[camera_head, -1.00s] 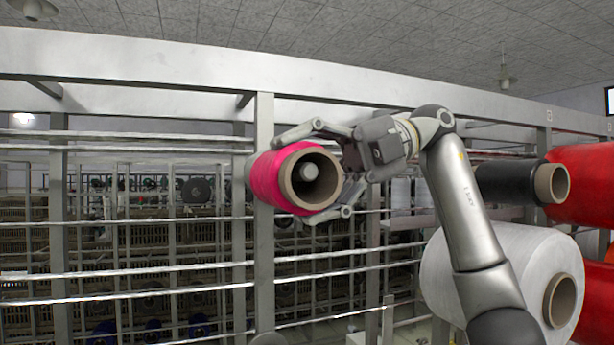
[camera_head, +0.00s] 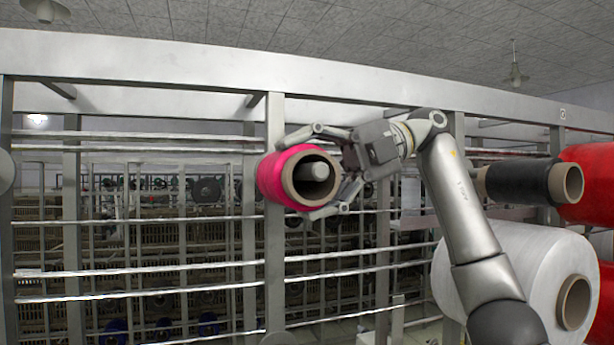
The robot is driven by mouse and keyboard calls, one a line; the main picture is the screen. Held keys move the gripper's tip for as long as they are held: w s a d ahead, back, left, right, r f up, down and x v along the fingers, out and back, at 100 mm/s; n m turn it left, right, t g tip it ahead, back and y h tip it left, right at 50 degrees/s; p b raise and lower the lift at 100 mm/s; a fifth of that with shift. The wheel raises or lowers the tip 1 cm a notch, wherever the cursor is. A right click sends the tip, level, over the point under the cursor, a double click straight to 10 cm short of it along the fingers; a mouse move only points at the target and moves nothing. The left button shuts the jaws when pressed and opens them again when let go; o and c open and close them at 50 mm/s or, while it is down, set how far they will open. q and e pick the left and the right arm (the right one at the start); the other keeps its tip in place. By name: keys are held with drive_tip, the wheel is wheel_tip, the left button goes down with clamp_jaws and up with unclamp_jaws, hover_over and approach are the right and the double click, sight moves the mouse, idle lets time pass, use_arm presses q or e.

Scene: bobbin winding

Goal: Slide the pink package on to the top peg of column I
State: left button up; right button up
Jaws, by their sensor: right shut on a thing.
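The pink package (camera_head: 270,180) is in front of an upright column (camera_head: 274,260) of the metal rack, its brown hollow core (camera_head: 293,181) facing me. My left gripper is not in view.
At the right are a black package (camera_head: 518,182), a large white package (camera_head: 492,275) and red packages (camera_head: 590,180), close to my right arm. Horizontal rails (camera_head: 140,270) cross the rack left of the column. More racks stand behind.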

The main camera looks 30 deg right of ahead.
drive_tip(key=shift+f, duration=0.45)
idle(0.5)
idle(0.3)
drive_tip(key=o, duration=1.2)
drive_tip(key=v, duration=0.7)
drive_tip(key=shift+d, duration=0.25)
drive_tip(key=shift+s+r, duration=0.1)
